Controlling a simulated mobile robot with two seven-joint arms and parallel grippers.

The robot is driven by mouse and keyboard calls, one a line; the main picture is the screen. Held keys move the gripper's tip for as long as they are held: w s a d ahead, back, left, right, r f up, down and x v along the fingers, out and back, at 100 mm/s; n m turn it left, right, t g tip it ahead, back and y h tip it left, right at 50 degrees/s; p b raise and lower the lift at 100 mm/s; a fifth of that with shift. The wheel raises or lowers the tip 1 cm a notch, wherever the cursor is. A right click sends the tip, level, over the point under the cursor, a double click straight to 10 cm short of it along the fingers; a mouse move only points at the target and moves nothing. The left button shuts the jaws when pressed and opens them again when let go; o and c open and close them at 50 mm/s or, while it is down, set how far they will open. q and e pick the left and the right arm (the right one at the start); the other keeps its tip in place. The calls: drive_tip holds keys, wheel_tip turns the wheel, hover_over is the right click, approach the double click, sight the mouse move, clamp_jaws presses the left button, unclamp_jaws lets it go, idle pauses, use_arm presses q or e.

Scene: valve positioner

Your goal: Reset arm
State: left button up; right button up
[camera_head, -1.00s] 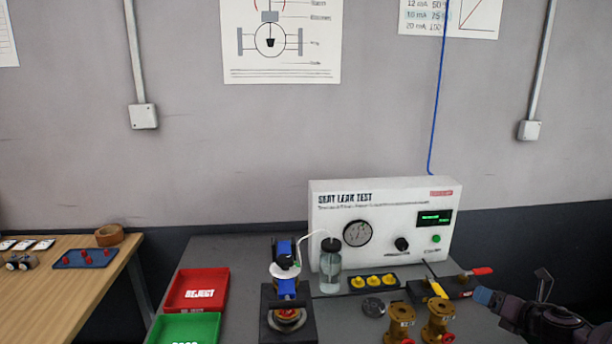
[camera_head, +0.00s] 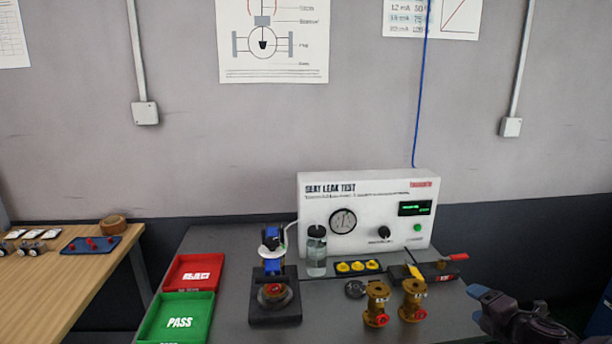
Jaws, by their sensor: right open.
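My right gripper (camera_head: 487,298) is at the lower right, beside the right edge of the grey bench (camera_head: 340,322). Its jaws are open and hold nothing that I can see. Two brass valves with red parts, one at the left (camera_head: 377,303) and one at the right (camera_head: 413,299), stand on the bench to the left of it, apart from it. A blue and black valve assembly (camera_head: 273,263) stands upright in a black fixture (camera_head: 275,308). My left gripper is not in view.
The white seat leak tester (camera_head: 380,200) stands at the back, with a glass bottle (camera_head: 316,252) in front. A red reject tray (camera_head: 190,273) and a green pass tray (camera_head: 178,320) are at the left. A yellow-part holder (camera_head: 357,268) and a red-handled tool (camera_head: 453,257) lie ahead.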

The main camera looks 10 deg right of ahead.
drive_tip(key=s+a+f+m+g, duration=0.1)
drive_tip(key=s+a+f+m, duration=0.7)
drive_tip(key=s+a+m, duration=0.2)
drive_tip(key=s+a+f+m+g, duration=0.2)
drive_tip(key=s+a+f+m, duration=0.5)
drive_tip(key=s+a+m, duration=0.3)
drive_tip(key=s+a, duration=0.4)
drive_tip(key=a, duration=0.1)
drive_tip(key=shift+f+m+h, duration=0.3)
drive_tip(key=shift+f+h, duration=0.1)
idle(1.5)
